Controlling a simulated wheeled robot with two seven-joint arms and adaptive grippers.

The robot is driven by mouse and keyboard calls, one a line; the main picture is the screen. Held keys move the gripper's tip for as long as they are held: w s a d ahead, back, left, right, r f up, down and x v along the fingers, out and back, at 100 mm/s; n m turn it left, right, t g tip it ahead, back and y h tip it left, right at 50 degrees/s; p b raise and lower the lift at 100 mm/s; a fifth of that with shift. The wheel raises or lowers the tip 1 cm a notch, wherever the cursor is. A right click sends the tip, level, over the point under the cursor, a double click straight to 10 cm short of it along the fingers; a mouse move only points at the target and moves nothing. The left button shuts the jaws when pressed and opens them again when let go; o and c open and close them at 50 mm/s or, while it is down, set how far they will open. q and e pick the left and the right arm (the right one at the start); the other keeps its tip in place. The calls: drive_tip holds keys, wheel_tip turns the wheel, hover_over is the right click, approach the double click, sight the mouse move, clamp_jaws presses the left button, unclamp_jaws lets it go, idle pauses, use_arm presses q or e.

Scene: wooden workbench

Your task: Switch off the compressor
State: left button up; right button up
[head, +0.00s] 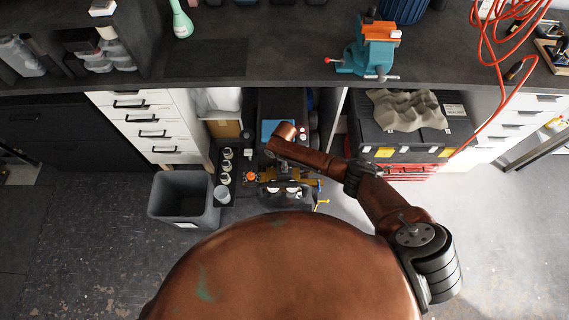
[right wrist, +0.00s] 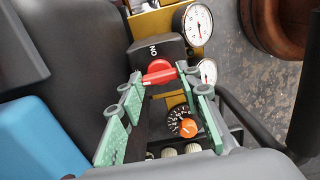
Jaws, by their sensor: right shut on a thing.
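The compressor (head: 288,188) stands on the floor under the bench, partly hidden by my right arm in the head view. In the right wrist view its black switch box (right wrist: 157,48) carries white ON lettering and a red rotary knob (right wrist: 160,70). My right gripper (right wrist: 164,76), with green fingers, is shut on the red knob, one fingertip at each end of its bar. In the head view this grip is too small and covered to make out. My left gripper is not in view.
Two white gauges (right wrist: 199,25) and an orange knob with a dial (right wrist: 187,127) sit close to the switch box. A grey bin (head: 184,198) stands left of the compressor, and drawers (head: 155,130) flank the bay. The floor at right is clear.

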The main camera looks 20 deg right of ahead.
idle(0.3)
drive_tip(key=o, duration=1.2)
drive_tip(key=shift+c, duration=0.2)
drive_tip(key=shift+w+r, duration=0.1)
